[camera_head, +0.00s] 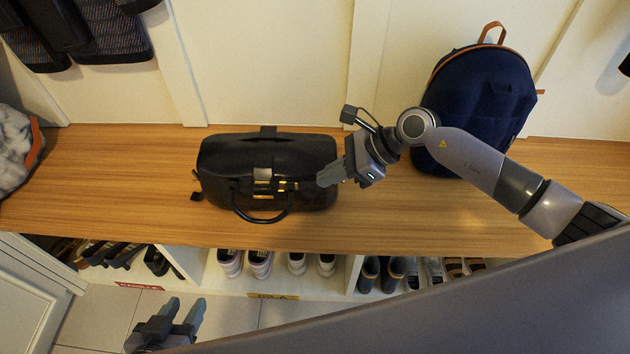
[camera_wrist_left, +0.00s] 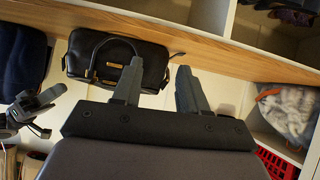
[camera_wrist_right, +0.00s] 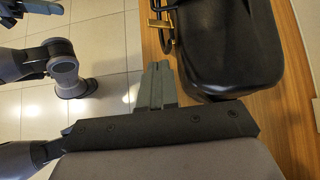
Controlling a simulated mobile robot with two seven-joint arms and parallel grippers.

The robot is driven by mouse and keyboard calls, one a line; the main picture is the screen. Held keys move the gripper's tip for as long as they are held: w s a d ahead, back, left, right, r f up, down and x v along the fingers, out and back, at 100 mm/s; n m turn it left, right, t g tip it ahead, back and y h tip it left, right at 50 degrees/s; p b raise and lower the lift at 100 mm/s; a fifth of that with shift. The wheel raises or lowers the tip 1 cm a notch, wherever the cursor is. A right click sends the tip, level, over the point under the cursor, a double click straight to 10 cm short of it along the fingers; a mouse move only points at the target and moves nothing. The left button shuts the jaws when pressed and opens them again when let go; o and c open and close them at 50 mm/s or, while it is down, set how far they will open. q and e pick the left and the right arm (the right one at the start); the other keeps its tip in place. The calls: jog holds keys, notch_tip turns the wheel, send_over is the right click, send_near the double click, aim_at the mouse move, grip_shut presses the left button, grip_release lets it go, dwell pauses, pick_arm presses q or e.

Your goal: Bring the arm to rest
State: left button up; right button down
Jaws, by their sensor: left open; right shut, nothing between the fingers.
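My right arm reaches in from the right over the wooden bench. Its gripper (camera_head: 329,179) is shut and empty, with its tips at the right end of a black leather handbag (camera_head: 222,160). In the right wrist view the shut fingers (camera_wrist_right: 157,85) are beside the bag (camera_wrist_right: 225,45); I cannot tell whether they touch it. My left gripper (camera_head: 188,309) is open and empty, low in front of the cubbies, over the tiled floor. In the left wrist view its fingers (camera_wrist_left: 158,88) are spread, with the handbag (camera_wrist_left: 118,58) beyond them.
A navy backpack (camera_head: 480,90) stands on the bench (camera_head: 100,185) behind my right arm. A grey and white bag (camera_head: 15,145) sits at the far left. Shoes (camera_head: 260,262) fill the cubbies below. Dark coats (camera_head: 105,30) hang at upper left. The bench left of the handbag is clear.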

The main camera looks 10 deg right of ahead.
jog(key=v, duration=0.7)
jog(key=s+a+r+m+t+y, duration=0.2)
jog(key=a+m+y, duration=0.2)
jog(key=a+m, duration=0.1)
jog(key=s+a+r+m+t+y, duration=0.2)
jog(key=a+m+y, duration=0.1)
jog(key=a+m, duration=0.2)
jog(key=s+d+f+n+t+h, duration=0.2)
jog(key=s+d+f+n+h, duration=0.3)
jog(key=n, duration=0.6)
jog(key=s+d+f+n+t+h, duration=0.15)
jog(key=f+n+h, duration=0.35)
jog(key=n, duration=0.7)
jog(key=s+d+f+n+t+h, duration=0.1)
jog(key=s+d+f+n+h, duration=0.3)
jog(key=f+n, duration=0.5)
pick_arm(q)
jog(key=s+a+r+y+p, duration=0.1)
jog(key=a+r+p, duration=0.2)
jog(key=r+p, duration=1.2)
jog(key=p, duration=0.4)
jog(key=shift+s, duration=0.2)
pick_arm(e)
notch_tip(320, 180, up, 17)
jog(key=s+d+n, duration=0.1)
jog(key=s, duration=0.1)
jog(key=shift+s+d, duration=0.2)
jog(key=shift+s, duration=0.2)
